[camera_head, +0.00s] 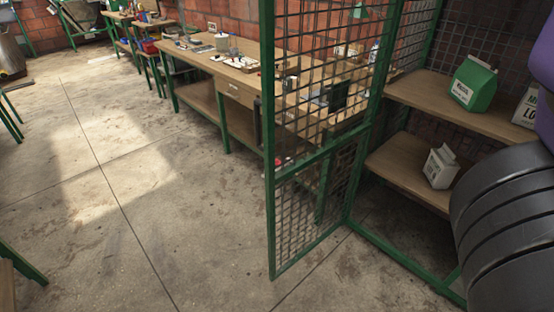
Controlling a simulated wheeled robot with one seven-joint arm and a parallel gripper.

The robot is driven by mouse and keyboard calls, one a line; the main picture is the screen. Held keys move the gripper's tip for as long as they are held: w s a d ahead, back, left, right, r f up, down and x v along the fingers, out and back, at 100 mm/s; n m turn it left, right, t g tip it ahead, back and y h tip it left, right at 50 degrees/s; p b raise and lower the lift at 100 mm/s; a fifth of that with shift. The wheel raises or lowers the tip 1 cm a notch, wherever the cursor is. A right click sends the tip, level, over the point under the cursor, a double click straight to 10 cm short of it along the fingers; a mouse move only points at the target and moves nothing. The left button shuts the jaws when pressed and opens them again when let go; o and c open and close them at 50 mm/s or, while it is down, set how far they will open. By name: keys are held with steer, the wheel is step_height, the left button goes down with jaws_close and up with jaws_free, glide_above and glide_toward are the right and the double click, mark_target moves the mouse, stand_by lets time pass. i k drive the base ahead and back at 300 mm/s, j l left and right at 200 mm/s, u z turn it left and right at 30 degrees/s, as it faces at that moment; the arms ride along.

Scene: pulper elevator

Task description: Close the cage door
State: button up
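The cage door (297,164) is a green metal frame with wire mesh. It stands open, swung out from the green cage frame post (374,120) toward the workbench side. Its free edge is the vertical green bar (268,150) on the left, with a dark piece, possibly a handle, at mid height. The cage opening to the right of the door is unblocked except by large dark rounded parts at the right edge, which seem to be mine. My gripper is not in view. The top of the door is cut off by the picture edge.
Inside the cage, wooden shelves (418,182) hold a green carton (474,84) and a white carton (441,167). A long workbench (228,68) with tools stands behind the door along the brick wall. The concrete floor (130,190) is clear at left and centre.

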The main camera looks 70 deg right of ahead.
mark_target(335, 95)
steer(key=i+j+u, duration=0.3)
steer(key=i, duration=0.35)
steer(key=i+z, duration=0.3)
steer(key=z, duration=0.15)
steer(key=i+j+z, duration=0.2)
steer(key=z, duration=0.25)
steer(key=i+z, duration=0.15)
steer(key=z, duration=0.25)
steer(key=i+j+z, duration=0.1)
steer(key=z, duration=0.3)
steer(key=i+j+z, duration=0.15)
steer(key=z, duration=0.25)
steer(key=j+z, duration=0.2)
steer(key=z, duration=0.2)
steer(key=i+j+z, duration=0.15)
steer(key=z, duration=0.25)
steer(key=i+j+z, duration=0.1)
steer(key=j+z, duration=0.75)
steer(key=j+u, duration=0.3)
steer(key=j, duration=0.35)
steer(key=j+u, duration=0.25)
steer(key=j, duration=0.4)
